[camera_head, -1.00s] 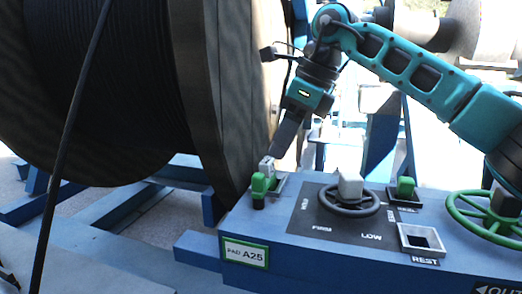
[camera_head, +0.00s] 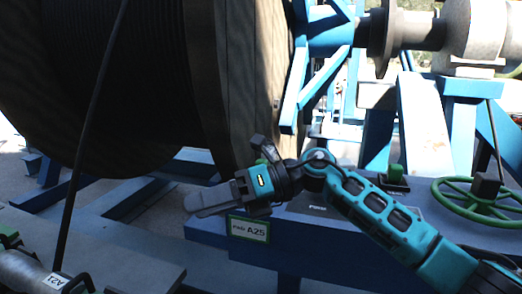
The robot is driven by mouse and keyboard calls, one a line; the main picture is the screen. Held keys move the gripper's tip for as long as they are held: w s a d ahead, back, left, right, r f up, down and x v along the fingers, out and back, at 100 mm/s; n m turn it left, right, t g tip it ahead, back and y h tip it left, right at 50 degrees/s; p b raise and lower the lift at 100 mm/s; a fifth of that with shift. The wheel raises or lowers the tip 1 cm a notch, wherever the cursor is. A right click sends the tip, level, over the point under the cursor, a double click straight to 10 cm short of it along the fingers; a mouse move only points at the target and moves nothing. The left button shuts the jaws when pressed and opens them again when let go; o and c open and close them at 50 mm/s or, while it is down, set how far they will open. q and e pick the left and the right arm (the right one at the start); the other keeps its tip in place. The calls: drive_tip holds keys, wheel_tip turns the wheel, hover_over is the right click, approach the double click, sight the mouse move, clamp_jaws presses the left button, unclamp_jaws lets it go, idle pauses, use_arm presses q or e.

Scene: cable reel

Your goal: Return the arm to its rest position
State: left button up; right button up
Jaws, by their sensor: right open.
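My right arm (camera_head: 375,210) comes in from the lower right, teal and black. Its gripper (camera_head: 205,202) points left, in front of the blue control console (camera_head: 300,250) and just left of the white "A25" plate (camera_head: 249,229). The gripper is open, and I see nothing held in it. The arm hides much of the console top, including most of the dark panel and the square holder marked REST in the earlier view. My left gripper is not in view.
A large cable reel (camera_head: 230,80) fills the left and centre behind the console. A green handwheel (camera_head: 478,200) and a green-topped block (camera_head: 396,175) stand on the console's right. A black cable (camera_head: 85,140) hangs at left. A grey cylinder marked "A21" (camera_head: 30,272) lies lower left.

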drive_tip(key=d+f+m+t+h, duration=0.3)
drive_tip(key=d+f+m+t, duration=0.55)
drive_tip(key=m, duration=0.95)
drive_tip(key=d+f+m+t+h, duration=0.2)
drive_tip(key=d+f+m+t, duration=0.4)
drive_tip(key=f+m+t, duration=0.85)
drive_tip(key=s+d+f+m+g+h, duration=0.4)
drive_tip(key=s+d+f+m, duration=0.2)
drive_tip(key=s+f, duration=0.1)
drive_tip(key=s+d+f+m+g+h, duration=0.4)
drive_tip(key=s+f, duration=0.4)
drive_tip(key=s, duration=0.2)
drive_tip(key=d+m+g, duration=0.1)
drive_tip(key=d+m, duration=0.1)
drive_tip(key=shift+s+m, duration=0.25)
drive_tip(key=shift+m, duration=0.1)
drive_tip(key=shift+o, duration=0.3)
drive_tip(key=shift+a, duration=0.1)
